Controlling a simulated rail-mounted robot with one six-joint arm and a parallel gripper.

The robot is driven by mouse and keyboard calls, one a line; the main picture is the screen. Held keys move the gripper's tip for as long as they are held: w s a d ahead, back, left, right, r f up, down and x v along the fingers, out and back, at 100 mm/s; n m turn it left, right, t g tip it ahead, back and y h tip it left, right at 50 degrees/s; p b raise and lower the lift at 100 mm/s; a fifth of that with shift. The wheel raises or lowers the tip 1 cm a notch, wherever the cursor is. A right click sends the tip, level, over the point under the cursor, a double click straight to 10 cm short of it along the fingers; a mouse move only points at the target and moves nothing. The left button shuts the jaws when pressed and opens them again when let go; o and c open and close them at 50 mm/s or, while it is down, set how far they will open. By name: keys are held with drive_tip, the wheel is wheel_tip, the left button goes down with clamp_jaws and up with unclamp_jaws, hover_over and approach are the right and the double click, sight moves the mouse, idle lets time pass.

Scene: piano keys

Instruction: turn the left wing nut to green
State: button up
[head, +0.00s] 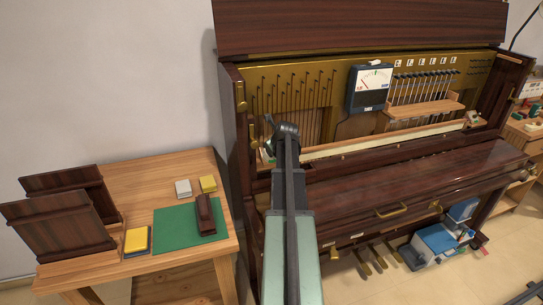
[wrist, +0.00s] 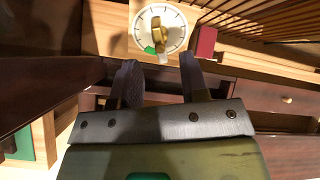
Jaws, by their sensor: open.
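In the wrist view, a brass wing nut (wrist: 157,27) sits at the centre of a round white dial (wrist: 175,36) with dark tick marks. A green patch (wrist: 150,50) lies on the dial's lower left rim. The wing nut stands roughly upright in the picture, and its exact pointing direction is hard to tell. My gripper (wrist: 159,64) is open, with its two dark fingers apart just below the dial and nothing between them. In the head view, my gripper (head: 284,132) is at the left end of the piano's opened front; my arm hides the dial there.
A dark red block (wrist: 205,42) sits right of the dial. In the head view, a meter (head: 370,88) stands on the opened piano (head: 360,25). A wooden side table (head: 130,178) at left holds a green mat (head: 175,232), small blocks and dark panels. A blue and white box (head: 435,240) stands under the keyboard.

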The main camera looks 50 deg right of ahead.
drive_tip(key=shift+b+x, duration=2.15)
drive_tip(key=shift+x, duration=0.7)
drive_tip(key=shift+r, duration=0.1)
drive_tip(key=shift+s+a+r+p, duration=0.15)
drive_tip(key=shift+s+r+p, duration=0.15)
drive_tip(key=shift+p, duration=0.2)
drive_tip(key=shift+r, duration=0.1)
drive_tip(key=shift+c, duration=0.3)
